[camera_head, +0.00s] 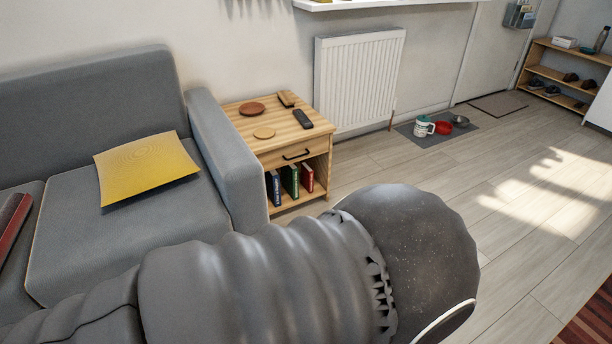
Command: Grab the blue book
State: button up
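A dark blue book (276,188) stands upright in the open lower shelf of a small wooden side table (284,148). It is the leftmost of three books there, close to the sofa's armrest. A green book (291,180) and a red book (307,177) stand to its right. Their spines face outward. A large grey ribbed part of my arm fills the lower middle of the view, in front of and below the table. My gripper's fingers do not show.
A grey sofa (120,225) with a yellow cushion (145,167) stands against the table's left side. The table has a drawer with a black handle above the shelf. A white radiator (358,80) is behind.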

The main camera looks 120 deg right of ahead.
aim_at(273, 178)
jog(key=k, duration=0.85)
jog(key=z, duration=3.4)
